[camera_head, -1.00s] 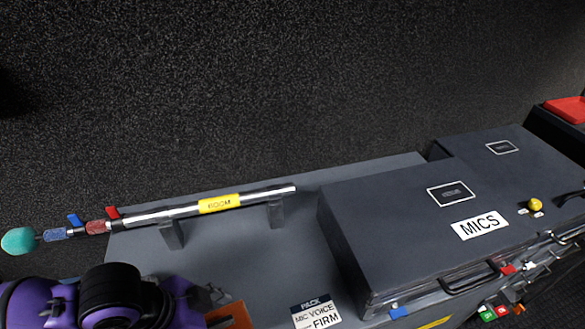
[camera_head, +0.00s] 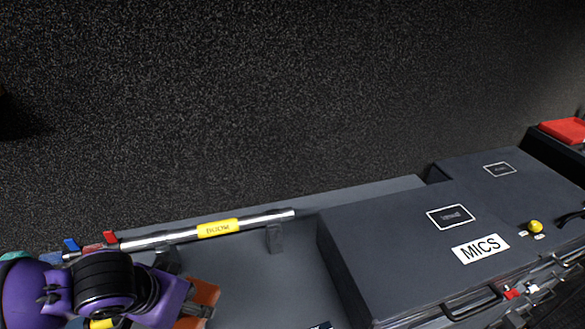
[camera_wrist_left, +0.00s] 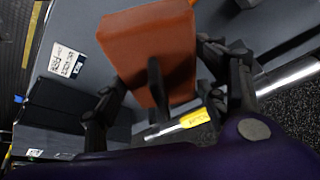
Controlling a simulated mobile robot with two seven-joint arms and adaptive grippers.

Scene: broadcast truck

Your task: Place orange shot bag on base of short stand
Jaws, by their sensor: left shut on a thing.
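The orange shot bag (camera_head: 204,292) shows as a reddish-orange block at the lower left in the head view, partly hidden by my left arm. My left gripper (camera_head: 197,308) is shut on it. In the left wrist view the bag (camera_wrist_left: 150,38) sits between the dark fingers of my left gripper (camera_wrist_left: 168,88), with a dark upright piece in front of its face. It appears above the grey counter, near the boom pole; I cannot tell how high. I cannot make out the short stand in either view. My right gripper is not in view.
A boom pole (camera_head: 262,221) with a yellow label lies on supports along the grey counter (camera_head: 290,275). A dark case marked MICS (camera_head: 385,235) stands to the right, with another case behind it. The counter between the bag and the MICS case looks mostly clear.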

